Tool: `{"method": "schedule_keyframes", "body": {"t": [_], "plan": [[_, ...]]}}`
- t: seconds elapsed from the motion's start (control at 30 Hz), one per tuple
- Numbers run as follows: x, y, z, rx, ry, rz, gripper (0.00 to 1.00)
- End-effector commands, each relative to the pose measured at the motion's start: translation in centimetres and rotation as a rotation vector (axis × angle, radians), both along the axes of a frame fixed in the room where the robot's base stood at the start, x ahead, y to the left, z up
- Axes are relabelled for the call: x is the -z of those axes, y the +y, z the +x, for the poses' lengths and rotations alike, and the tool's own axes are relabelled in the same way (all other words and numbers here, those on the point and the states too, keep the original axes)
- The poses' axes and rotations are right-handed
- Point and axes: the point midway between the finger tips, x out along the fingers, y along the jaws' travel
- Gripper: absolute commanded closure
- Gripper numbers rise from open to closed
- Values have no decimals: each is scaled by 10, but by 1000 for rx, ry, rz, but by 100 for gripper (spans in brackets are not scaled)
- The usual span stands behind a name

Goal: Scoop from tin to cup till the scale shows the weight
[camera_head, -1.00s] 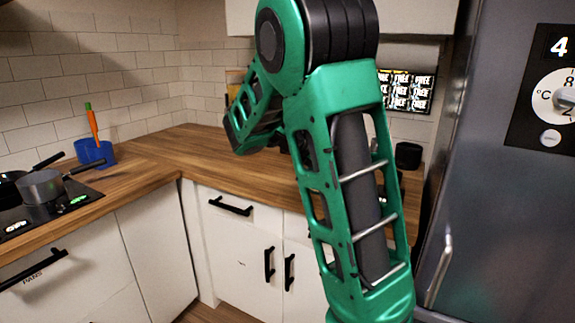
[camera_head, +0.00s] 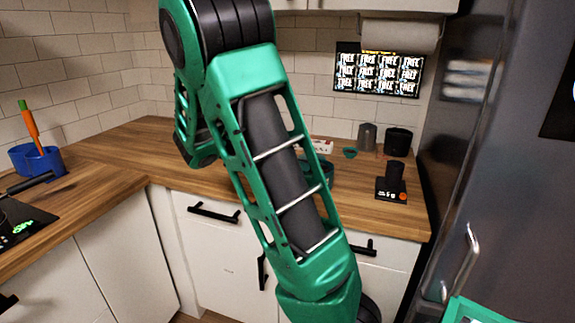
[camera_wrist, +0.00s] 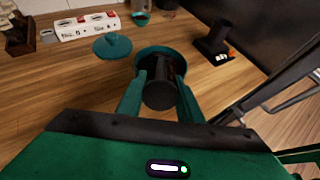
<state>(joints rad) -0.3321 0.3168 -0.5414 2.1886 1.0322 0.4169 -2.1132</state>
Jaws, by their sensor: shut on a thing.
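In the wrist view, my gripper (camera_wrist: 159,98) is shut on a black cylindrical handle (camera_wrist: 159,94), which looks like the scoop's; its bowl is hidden. Just beyond it is a round teal rim (camera_wrist: 150,51), which looks like the open tin; the handle and fingers cover much of it, and I cannot tell whether the scoop touches it. A teal lid (camera_wrist: 112,46) lies left of it on the counter. A dark cup (camera_head: 393,174) stands on a small black scale (camera_head: 391,190) with a lit display too small to read surely; the cup also shows in the wrist view (camera_wrist: 216,35).
A white box with red parts (camera_wrist: 86,25) stands back left, near a small teal vessel (camera_wrist: 140,15). A grey canister (camera_head: 367,136) and black container (camera_head: 398,142) stand behind the scale. The fridge (camera_head: 490,130) bounds the right.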

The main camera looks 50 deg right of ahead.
Motion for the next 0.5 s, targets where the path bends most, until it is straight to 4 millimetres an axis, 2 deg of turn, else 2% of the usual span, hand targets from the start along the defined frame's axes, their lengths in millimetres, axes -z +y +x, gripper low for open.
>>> {"method": "schedule_keyframes", "body": {"t": [0.27, 0.5], "plan": [[10, 2, 0, 1, 11, -38, 90], [17, 9, 2, -2, 43, -165, 90]]}}
